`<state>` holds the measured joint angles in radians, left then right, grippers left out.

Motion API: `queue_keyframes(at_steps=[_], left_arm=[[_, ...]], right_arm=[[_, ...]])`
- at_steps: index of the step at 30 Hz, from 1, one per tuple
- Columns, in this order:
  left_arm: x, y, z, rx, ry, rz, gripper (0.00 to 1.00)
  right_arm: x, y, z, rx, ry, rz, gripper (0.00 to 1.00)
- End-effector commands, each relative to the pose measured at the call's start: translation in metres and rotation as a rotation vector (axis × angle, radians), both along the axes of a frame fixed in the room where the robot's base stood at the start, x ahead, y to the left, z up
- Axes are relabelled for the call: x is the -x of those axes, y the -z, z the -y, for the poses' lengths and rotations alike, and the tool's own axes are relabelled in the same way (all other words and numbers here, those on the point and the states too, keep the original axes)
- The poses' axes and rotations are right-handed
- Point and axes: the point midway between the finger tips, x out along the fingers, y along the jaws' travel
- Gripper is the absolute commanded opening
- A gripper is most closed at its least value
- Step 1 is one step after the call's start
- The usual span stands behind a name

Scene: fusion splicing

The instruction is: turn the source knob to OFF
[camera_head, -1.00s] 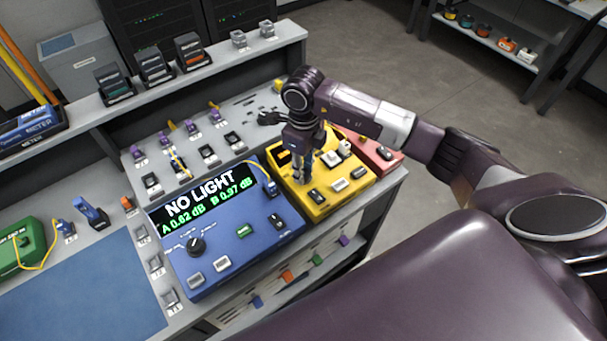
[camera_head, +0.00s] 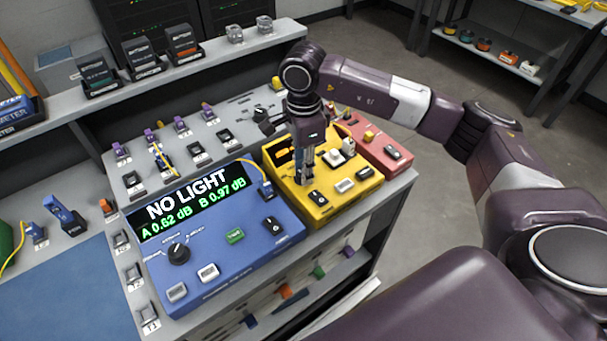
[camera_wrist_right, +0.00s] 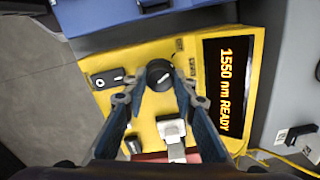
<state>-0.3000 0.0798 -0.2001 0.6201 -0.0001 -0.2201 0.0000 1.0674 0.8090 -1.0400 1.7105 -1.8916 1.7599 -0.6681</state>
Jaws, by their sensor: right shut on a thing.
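The yellow source box (camera_head: 329,212) stands on the bench, right of the blue meter. Its display reads "1550 nm READY" in the right wrist view. The black source knob (camera_wrist_right: 159,76) sits on the box's top face, with a pale mark line on its cap. My right gripper (camera_head: 301,181) points down over the box and is shut on the knob, one finger on each side in the wrist view. In the head view the fingers hide the knob. My left gripper is not in view.
The blue meter (camera_head: 216,255) reads "NO LIGHT", "A 0.62 dB", "B 0.97 dB" and has its own black knob (camera_head: 179,253). A red box (camera_head: 372,147) adjoins the yellow box on the right. A rocker switch (camera_wrist_right: 107,78) and a white connector (camera_wrist_right: 172,130) flank the source knob.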

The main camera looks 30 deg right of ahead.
Motion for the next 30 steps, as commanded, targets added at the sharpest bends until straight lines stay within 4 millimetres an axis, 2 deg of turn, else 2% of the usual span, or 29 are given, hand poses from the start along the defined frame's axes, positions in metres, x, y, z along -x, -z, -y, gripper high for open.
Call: queue_keyframes(at_steps=[1,9,26,27,30], left_arm=[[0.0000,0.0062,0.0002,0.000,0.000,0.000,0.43],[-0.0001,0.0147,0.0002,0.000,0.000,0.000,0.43],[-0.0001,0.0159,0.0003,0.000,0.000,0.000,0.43],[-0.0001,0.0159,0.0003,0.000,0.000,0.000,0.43],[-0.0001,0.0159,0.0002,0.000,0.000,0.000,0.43]], right_arm=[[-0.0017,0.0011,-0.0001,-0.001,-0.024,0.006,0.01],[-0.0012,-0.0006,-0.0002,-0.002,-0.121,0.004,0.01],[-0.0012,-0.0018,-0.0002,-0.002,-0.146,0.004,0.01],[-0.0011,-0.0018,-0.0003,-0.002,-0.146,0.004,0.30],[-0.0009,-0.0014,-0.0003,-0.001,-0.146,0.003,0.41]])
